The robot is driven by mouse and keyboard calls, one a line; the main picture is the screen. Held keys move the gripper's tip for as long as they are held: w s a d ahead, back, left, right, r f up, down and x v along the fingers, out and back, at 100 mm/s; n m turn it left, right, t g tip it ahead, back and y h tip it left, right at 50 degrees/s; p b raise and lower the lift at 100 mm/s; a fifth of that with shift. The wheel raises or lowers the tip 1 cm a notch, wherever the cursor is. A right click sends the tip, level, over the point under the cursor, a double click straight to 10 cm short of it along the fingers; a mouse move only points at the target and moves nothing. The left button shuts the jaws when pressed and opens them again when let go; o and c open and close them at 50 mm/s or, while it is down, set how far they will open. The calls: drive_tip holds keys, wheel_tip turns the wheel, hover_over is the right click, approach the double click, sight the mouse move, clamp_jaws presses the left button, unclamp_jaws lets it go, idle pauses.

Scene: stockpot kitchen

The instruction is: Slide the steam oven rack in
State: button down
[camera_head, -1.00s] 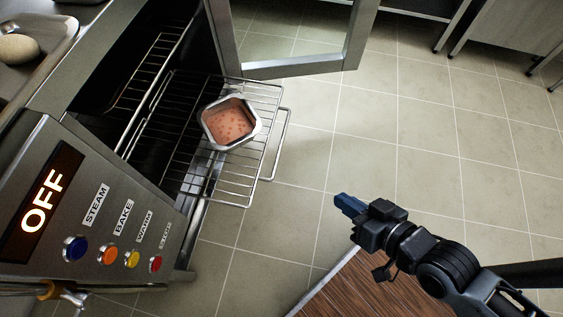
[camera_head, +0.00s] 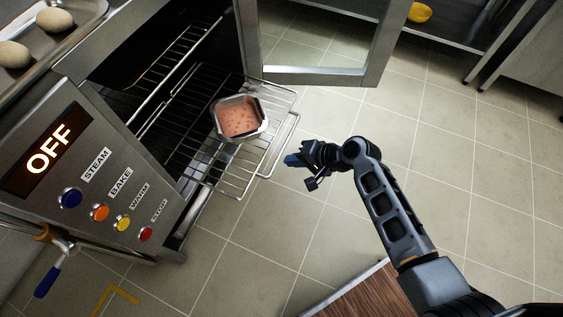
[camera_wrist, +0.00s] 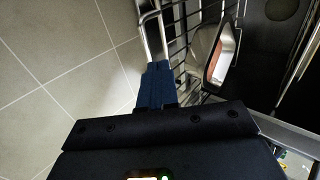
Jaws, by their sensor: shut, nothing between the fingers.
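The steam oven rack (camera_head: 225,181) is a wire shelf pulled partly out of the open oven (camera_head: 122,38). A square metal pan (camera_head: 240,118) with reddish food stands on its outer part. The rack's front handle bar (camera_head: 284,146) faces my gripper (camera_head: 289,160). My gripper has blue fingers, shut and empty, just right of the handle in the head view. In the wrist view, the shut fingers (camera_wrist: 155,84) point at the handle bar (camera_wrist: 152,35), and the pan (camera_wrist: 222,55) shows to the right. I cannot tell whether the fingertips touch the bar.
The oven door (camera_head: 330,75) stands open beyond the rack. The control panel (camera_head: 85,170) reads OFF above several coloured buttons. A tray (camera_head: 70,35) with dough balls is at the upper left. The tiled floor around my gripper is clear.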

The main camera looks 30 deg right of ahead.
sight(183, 130)
drive_tip(key=b+x, duration=0.2)
drive_tip(key=x, duration=0.7)
drive_tip(key=shift+w+a+f, duration=0.2)
drive_tip(key=shift+f, duration=0.05)
drive_tip(key=shift+b, duration=0.3)
drive_tip(key=w+a+b, duration=0.5)
drive_tip(key=w, duration=0.3)
drive_tip(key=w+a+b, duration=0.5)
drive_tip(key=w+a, duration=0.1)
drive_tip(key=w, duration=0.1)
drive_tip(key=w+a+b, duration=0.5)
drive_tip(key=w+a, duration=0.1)
drive_tip(key=w, duration=0.2)
drive_tip(key=shift+w+a+f, duration=0.1)
drive_tip(key=shift+w+f, duration=0.15)
drive_tip(key=shift+w, duration=0.05)
drive_tip(key=shift+w+a+r+b, duration=0.3)
drive_tip(key=shift+w+a+b, duration=0.15)
drive_tip(key=shift+w+b, duration=0.15)
drive_tip(key=shift+r, duration=0.1)
